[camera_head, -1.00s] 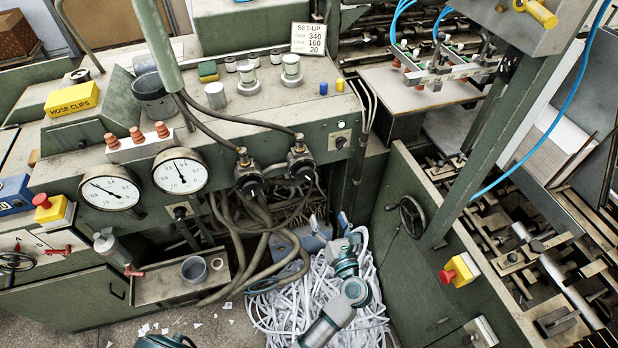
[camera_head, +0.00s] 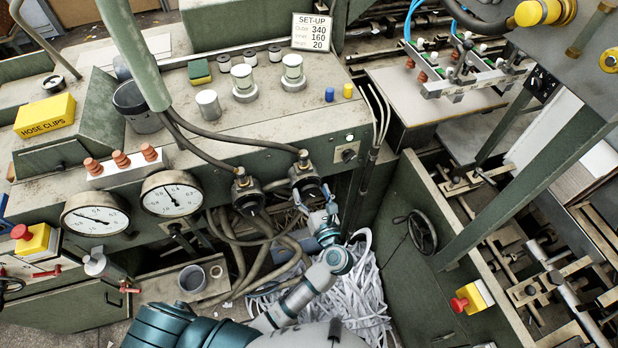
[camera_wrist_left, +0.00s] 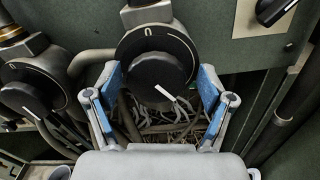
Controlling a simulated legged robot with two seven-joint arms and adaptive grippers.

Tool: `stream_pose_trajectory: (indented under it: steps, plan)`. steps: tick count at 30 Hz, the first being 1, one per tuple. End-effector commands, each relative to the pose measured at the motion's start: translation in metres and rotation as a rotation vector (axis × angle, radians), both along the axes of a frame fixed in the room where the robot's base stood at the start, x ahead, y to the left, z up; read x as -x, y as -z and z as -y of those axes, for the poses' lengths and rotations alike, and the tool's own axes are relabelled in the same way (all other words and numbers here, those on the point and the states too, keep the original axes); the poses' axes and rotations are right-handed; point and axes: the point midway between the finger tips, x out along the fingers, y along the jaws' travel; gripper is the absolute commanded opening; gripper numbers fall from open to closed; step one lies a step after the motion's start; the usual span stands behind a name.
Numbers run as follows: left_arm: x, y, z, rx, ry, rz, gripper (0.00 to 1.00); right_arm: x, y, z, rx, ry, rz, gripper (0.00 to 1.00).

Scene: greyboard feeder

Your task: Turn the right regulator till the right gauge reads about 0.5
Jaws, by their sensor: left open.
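The right regulator (camera_head: 306,186) is a dark round knob on the front of the green machine. In the left wrist view its black knob (camera_wrist_left: 153,75) shows a 0 mark at the top and a white pointer line toward the lower right. My left gripper (camera_head: 318,203) is open just in front of it. In the left wrist view the blue-padded fingers (camera_wrist_left: 160,90) stand on either side of the knob's lower part; contact cannot be told. The right gauge (camera_head: 171,194) is a white dial with its needle pointing up and slightly left. My right gripper is not in view.
The left regulator (camera_head: 247,194) sits close beside the right one, with hoses around it. The left gauge (camera_head: 96,214) is left of the right gauge. Shredded paper (camera_head: 345,300) lies below. A handwheel (camera_head: 422,232) is to the right.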

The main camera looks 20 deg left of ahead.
Motion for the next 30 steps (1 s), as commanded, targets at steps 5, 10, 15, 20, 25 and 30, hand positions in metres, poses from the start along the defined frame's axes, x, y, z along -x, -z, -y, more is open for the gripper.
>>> stream_pose_trajectory:
  steps: [5, 10, 15, 20, 25, 30]
  plan:
    - [0.0005, 0.0001, -0.0035, 0.001, 0.000, 0.001, 0.82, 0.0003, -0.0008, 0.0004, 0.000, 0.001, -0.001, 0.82]
    - [0.0000, 0.0005, -0.0036, 0.001, 0.000, 0.000, 0.82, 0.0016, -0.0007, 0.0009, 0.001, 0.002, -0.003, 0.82]
    - [-0.0009, 0.0007, -0.0040, 0.001, 0.001, 0.000, 0.44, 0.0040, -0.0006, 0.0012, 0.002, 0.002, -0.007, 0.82]
    - [-0.0010, 0.0007, -0.0036, 0.001, 0.001, 0.000, 0.21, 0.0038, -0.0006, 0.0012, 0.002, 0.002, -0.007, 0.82]
    - [-0.0009, 0.0000, -0.0031, -0.040, -0.001, -0.032, 0.21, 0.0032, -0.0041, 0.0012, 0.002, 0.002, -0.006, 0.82]
    - [-0.0012, 0.0004, -0.0032, -0.055, 0.001, -0.038, 0.21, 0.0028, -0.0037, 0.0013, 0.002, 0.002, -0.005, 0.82]
